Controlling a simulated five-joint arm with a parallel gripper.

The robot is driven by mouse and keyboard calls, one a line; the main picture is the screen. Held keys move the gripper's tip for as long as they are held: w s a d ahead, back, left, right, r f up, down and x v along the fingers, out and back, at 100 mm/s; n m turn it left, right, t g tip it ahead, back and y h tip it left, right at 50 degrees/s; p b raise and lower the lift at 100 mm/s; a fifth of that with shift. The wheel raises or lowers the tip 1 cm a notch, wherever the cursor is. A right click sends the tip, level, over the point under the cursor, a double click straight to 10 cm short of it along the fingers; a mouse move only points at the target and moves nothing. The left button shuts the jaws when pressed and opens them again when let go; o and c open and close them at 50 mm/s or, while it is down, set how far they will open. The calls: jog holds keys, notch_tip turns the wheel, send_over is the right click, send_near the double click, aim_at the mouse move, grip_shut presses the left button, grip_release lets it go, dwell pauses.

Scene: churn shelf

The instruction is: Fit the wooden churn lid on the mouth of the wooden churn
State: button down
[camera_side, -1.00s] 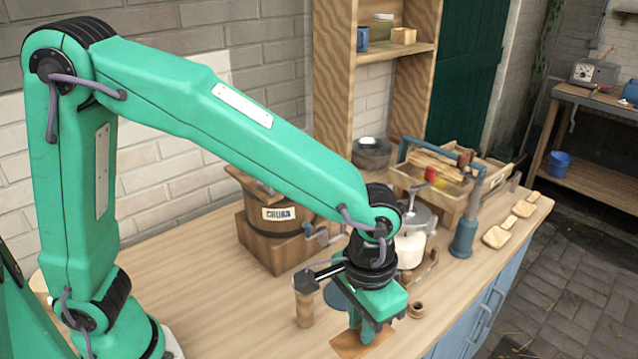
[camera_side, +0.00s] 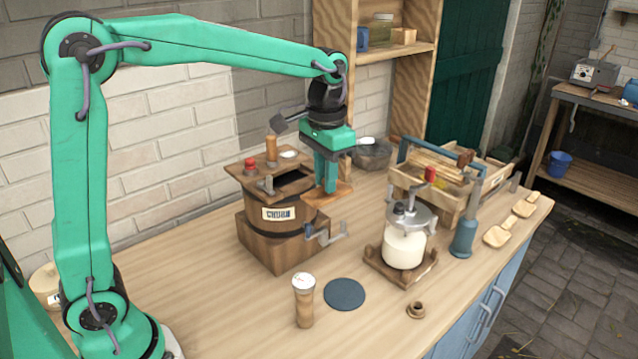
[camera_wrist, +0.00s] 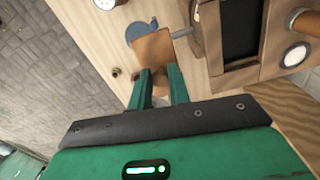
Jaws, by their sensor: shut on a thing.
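The wooden churn (camera_side: 278,238) stands on the bench, a banded barrel with a "CHURN" label. Its mouth (camera_side: 293,184) is a dark rectangular opening in the top, uncovered; it also shows in the wrist view (camera_wrist: 242,30). My gripper (camera_side: 328,189) is shut on the flat wooden churn lid (camera_side: 343,191) and holds it to the right of the mouth, near the height of the churn's top. In the wrist view the lid (camera_wrist: 154,50) extends past my fingertips (camera_wrist: 161,72), apart from the opening. The fingers hide part of the lid in the side view.
On the churn's top are a wooden post (camera_side: 271,150), a red knob (camera_side: 250,164) and a white disc (camera_side: 289,154). A crank (camera_side: 325,236) juts from its side. A glass jar churn (camera_side: 404,246), a capped wooden cylinder (camera_side: 304,302) and a blue disc (camera_side: 344,294) stand nearby.

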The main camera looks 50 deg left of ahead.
jog(key=a+r, duration=0.5)
jog(key=a, duration=0.6)
jog(key=shift+s+a, duration=0.25)
jog(key=shift+a, duration=0.05)
jog(key=shift+f, duration=0.1)
jog(key=shift+f, duration=2.15)
jog(key=shift+f, duration=1)
jog(key=shift+r, duration=0.1)
dwell(0.8)
jog(key=c, duration=1.2)
grip_release()
jog(key=shift+c, duration=0.2)
jog(key=c, duration=0.4)
jog(key=shift+o, duration=0.2)
jog(key=shift+r, duration=0.1)
notch_tip(320, 180, up, 6)
jog(key=shift+r, duration=0.2)
